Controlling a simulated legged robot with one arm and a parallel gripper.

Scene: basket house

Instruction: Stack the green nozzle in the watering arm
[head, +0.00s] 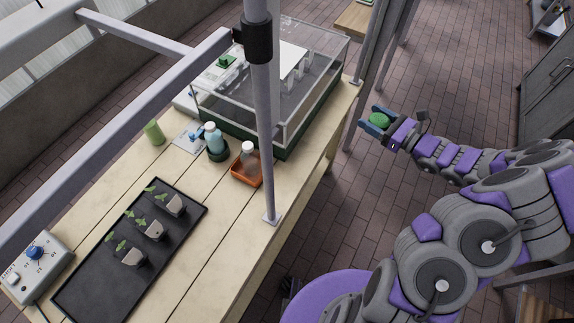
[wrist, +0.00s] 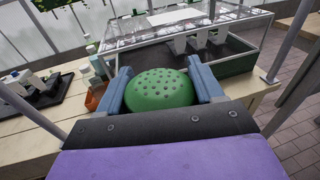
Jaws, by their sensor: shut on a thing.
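My gripper (head: 378,121) is shut on the green nozzle (wrist: 160,90), a rounded green piece with small dark holes in its face. In the wrist view the nozzle sits between the two blue fingers, touching both. In the head view the green nozzle (head: 379,120) is held in the air to the right of the table's edge, beyond the clear case. I cannot make out the watering arm for certain in either view.
A clear case (head: 318,75) with a dark green base stands at the table's far end. A grey post (head: 262,130) rises at the table's right edge. Bottles (head: 212,140), an orange tray (head: 246,172) and a black seedling tray (head: 90,285) occupy the wooden table (head: 225,220). Brick floor lies right.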

